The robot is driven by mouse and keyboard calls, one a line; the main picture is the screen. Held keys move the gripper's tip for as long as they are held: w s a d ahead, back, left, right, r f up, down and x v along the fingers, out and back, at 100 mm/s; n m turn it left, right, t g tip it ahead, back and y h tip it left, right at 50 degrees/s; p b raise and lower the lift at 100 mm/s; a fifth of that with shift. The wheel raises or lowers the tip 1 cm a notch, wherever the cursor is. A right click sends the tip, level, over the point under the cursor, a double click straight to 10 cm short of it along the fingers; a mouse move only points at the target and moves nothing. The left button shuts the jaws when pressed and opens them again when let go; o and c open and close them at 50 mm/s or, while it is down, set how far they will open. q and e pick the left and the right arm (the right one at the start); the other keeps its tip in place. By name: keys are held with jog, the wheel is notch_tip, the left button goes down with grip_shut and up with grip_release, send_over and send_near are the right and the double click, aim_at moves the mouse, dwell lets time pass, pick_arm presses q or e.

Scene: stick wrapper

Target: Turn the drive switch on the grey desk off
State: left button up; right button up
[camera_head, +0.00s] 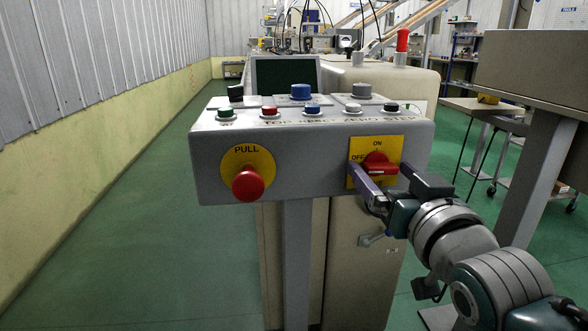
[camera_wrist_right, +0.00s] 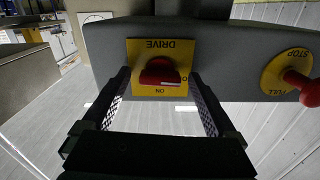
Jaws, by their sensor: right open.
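The drive switch (camera_head: 378,166) is a red rotary knob on a yellow plate (camera_head: 391,147) on the front of the grey desk (camera_head: 310,180). The plate reads ON at the top and OFF at the left. My right gripper (camera_head: 388,174) is open in front of the plate. In the right wrist view the red knob (camera_wrist_right: 160,71) appears between the two spread fingers, with a gap to each side. Contact is not visible. My left gripper is not in view.
A red emergency knob on a yellow PULL plate (camera_head: 247,184) is at the front left. Several coloured push buttons (camera_head: 312,107) line the sloped top. A dark screen (camera_head: 286,74) stands behind. A grey table (camera_head: 540,75) is at the right. The green floor at the left is clear.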

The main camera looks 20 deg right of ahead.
jog(key=c, duration=1.4)
jog(key=shift+o, duration=0.2)
jog(key=shift+r+n, duration=0.1)
jog(key=shift+n, duration=0.3)
